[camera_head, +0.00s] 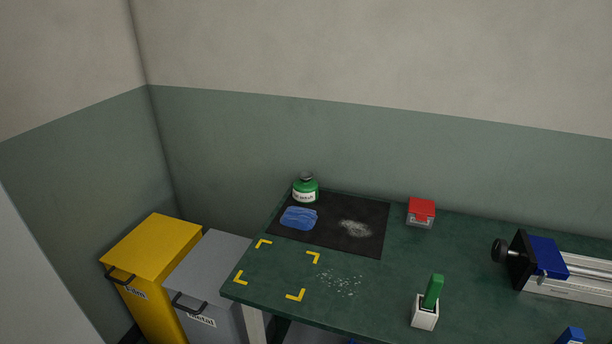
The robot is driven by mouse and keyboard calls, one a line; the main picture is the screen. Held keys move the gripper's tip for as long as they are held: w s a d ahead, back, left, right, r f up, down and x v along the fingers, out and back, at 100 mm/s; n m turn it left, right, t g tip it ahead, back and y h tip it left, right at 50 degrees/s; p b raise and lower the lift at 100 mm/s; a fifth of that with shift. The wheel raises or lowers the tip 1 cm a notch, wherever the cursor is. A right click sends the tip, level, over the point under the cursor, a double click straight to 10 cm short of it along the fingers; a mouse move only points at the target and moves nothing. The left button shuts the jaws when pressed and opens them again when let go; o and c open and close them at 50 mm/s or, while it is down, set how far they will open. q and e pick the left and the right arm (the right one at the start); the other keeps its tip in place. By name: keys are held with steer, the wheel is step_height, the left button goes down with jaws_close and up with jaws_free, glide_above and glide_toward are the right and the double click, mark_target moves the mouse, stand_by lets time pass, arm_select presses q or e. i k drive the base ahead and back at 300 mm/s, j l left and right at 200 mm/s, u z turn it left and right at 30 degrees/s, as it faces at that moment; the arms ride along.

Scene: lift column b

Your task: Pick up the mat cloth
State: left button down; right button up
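A blue cloth (299,218) lies flat and a little crumpled on the left part of a black mat (345,239). The mat lies at the back left of the dark green table. A pale dusty patch (355,229) is on the mat to the right of the cloth, apart from it. Neither of my grippers shows in the head view.
A green labelled jar (305,188) stands just behind the cloth. A red-topped box (421,211), a green-handled item in a white holder (425,314) and a vise-like device (562,268) are further right. Yellow (155,250) and grey (209,268) bins stand left of the table (385,290).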

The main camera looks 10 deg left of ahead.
mark_target(300, 218)
steer(key=i+j+z, duration=0.25)
steer(key=j+z, duration=0.2)
steer(key=j, duration=0.3)
steer(key=i+j+z, duration=0.1)
steer(key=j+z, duration=0.15)
steer(key=j, duration=0.15)
